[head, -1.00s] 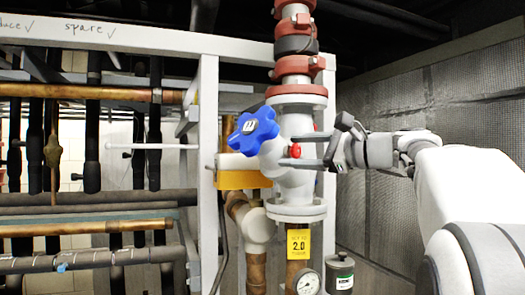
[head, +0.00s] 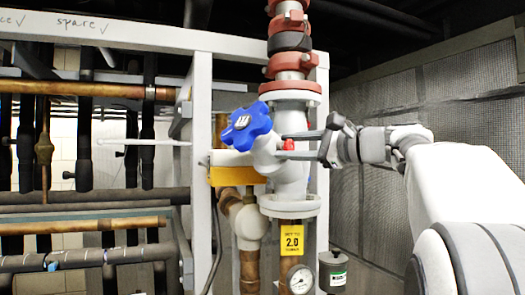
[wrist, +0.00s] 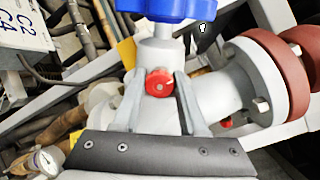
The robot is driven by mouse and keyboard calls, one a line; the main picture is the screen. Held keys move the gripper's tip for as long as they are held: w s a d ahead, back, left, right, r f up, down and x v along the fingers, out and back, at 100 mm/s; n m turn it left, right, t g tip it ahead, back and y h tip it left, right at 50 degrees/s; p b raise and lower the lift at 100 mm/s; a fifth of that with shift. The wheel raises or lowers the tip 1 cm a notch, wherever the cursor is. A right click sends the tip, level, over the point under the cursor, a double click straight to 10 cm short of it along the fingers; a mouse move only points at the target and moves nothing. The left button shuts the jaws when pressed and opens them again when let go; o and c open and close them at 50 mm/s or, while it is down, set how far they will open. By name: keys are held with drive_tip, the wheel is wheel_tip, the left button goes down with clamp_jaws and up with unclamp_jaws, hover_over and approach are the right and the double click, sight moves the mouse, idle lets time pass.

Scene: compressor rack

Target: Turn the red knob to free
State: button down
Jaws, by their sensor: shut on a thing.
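The red knob (head: 289,145) is a small round knob on the side of the white valve body (head: 290,177). In the wrist view the red knob (wrist: 159,83) sits between the two fingers of my gripper (wrist: 160,100). In the head view my gripper (head: 290,145) reaches in from the right, its fingers shut on the red knob and partly hiding it. A larger blue handwheel (head: 246,126) is on the valve's left, and it also shows at the top of the wrist view (wrist: 165,9). I cannot read any free marking by the knob.
Red flanged couplings (head: 291,67) rise above the valve. A yellow tag reading 2.0 (head: 292,239) and a gauge (head: 302,279) sit below. A grey frame post (head: 202,170) and pipes stand left. A mesh wall (head: 385,160) is behind my arm.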

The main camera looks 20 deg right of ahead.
drive_tip(key=shift+c, duration=2.2)
unclamp_jaws()
drive_tip(key=shift+s, duration=0.1)
drive_tip(key=v, duration=1.7)
drive_tip(key=shift+d+b, duration=0.2)
drive_tip(key=shift+b, duration=0.15)
drive_tip(key=shift+s, duration=0.1)
